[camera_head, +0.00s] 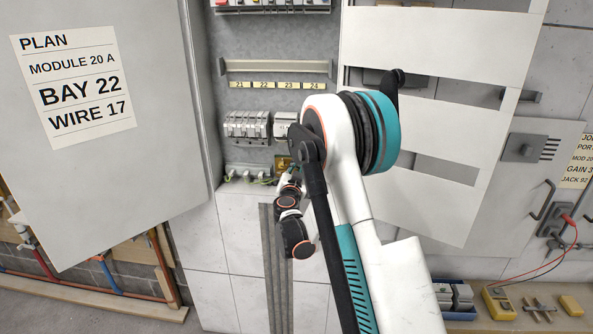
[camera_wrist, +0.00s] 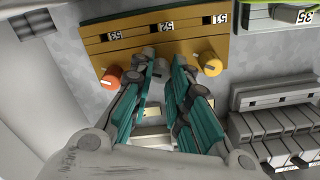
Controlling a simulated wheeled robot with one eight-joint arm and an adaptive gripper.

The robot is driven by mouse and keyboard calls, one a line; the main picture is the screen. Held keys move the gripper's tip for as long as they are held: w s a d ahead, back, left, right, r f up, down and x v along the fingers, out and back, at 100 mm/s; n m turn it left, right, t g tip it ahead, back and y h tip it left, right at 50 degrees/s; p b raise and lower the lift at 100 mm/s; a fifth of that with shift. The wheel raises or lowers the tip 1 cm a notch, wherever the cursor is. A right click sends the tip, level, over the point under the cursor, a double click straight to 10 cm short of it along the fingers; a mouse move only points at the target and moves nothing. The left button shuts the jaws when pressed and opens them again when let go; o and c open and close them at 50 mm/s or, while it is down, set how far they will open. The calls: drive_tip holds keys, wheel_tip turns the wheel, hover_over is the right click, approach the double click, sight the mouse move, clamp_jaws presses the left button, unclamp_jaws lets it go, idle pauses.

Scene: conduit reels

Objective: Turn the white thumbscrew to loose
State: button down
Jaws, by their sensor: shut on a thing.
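The white thumbscrew (camera_wrist: 161,67) is in the wrist view, in the middle of the lower edge of a brown module (camera_wrist: 100,38), near the label 52. My gripper (camera_wrist: 163,73) is shut on it, with one fingertip on each side. The fingers hide much of the thumbscrew, so its turn angle cannot be read. An orange thumbscrew (camera_wrist: 111,77) sits to the left and a yellow one (camera_wrist: 209,65) to the right. In the head view, a small part of the module (camera_head: 283,162) shows behind my arm; the thumbscrews do not show there.
Grey terminal blocks (camera_wrist: 275,135) stand at the right of the wrist view. A green-edged module (camera_wrist: 272,20) is at the top right. In the head view, an open cabinet door with a plan sheet (camera_head: 72,84) is at the left, and white slotted panels (camera_head: 440,120) are at the right.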

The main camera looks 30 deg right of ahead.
drive_tip(key=n+b, duration=0.1)
drive_tip(key=n, duration=0.5)
drive_tip(key=shift+n, duration=0.4)
drive_tip(key=n+b, duration=0.1)
drive_tip(key=n, duration=0.5)
drive_tip(key=shift+w, duration=0.1)
drive_tip(key=n, duration=0.4)
drive_tip(key=shift+a+n+b, duration=0.1)
drive_tip(key=shift+n+b, duration=0.2)
drive_tip(key=shift+n, duration=2.4)
drive_tip(key=c, duration=1.5)
unclamp_jaws()
drive_tip(key=shift+f, duration=0.1)
